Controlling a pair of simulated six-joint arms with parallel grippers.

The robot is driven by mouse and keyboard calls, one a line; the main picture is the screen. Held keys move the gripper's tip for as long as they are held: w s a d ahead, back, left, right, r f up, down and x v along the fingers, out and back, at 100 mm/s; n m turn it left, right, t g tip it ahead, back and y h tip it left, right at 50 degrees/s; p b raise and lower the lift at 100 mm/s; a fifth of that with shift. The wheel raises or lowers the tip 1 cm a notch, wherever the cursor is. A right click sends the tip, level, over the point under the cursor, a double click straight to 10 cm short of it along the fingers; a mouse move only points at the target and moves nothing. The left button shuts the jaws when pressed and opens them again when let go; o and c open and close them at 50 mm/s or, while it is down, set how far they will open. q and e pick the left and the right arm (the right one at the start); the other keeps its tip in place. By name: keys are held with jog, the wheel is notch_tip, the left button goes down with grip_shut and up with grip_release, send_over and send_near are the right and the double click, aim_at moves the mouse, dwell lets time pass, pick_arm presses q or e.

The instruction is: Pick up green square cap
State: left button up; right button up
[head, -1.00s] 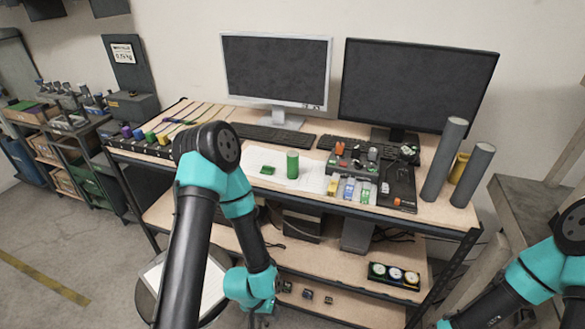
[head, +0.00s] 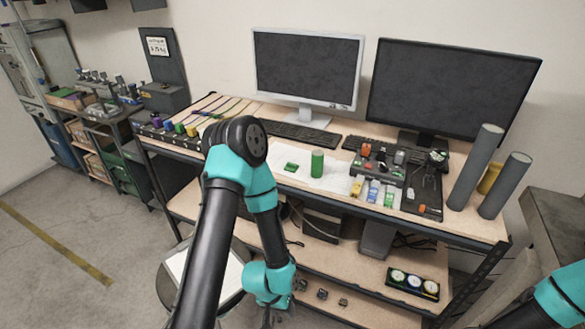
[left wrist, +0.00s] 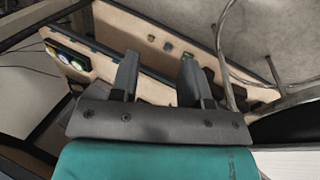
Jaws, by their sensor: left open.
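The green square cap (head: 291,167) lies flat on the white sheet (head: 270,162) on the tabletop, just left of an upright green cylinder (head: 317,163). My left arm reaches up from the bottom and bends down. Its gripper (head: 268,319) hangs low at the bottom edge of the head view, well below the tabletop and apart from the cap. In the left wrist view the left gripper (left wrist: 159,75) is open, with nothing between its fingers. The cap is not visible in that view. My right gripper is out of view; only part of its arm shows at bottom right.
Two monitors (head: 307,67) and keyboards stand behind the cap. A black tool tray (head: 422,190) and small coloured pieces lie to its right, beside grey tubes (head: 476,165). A lower shelf (head: 330,262) and a stool (head: 228,285) are near my left gripper.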

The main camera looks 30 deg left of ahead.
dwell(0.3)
pick_arm(q)
jog(key=o, duration=0.7)
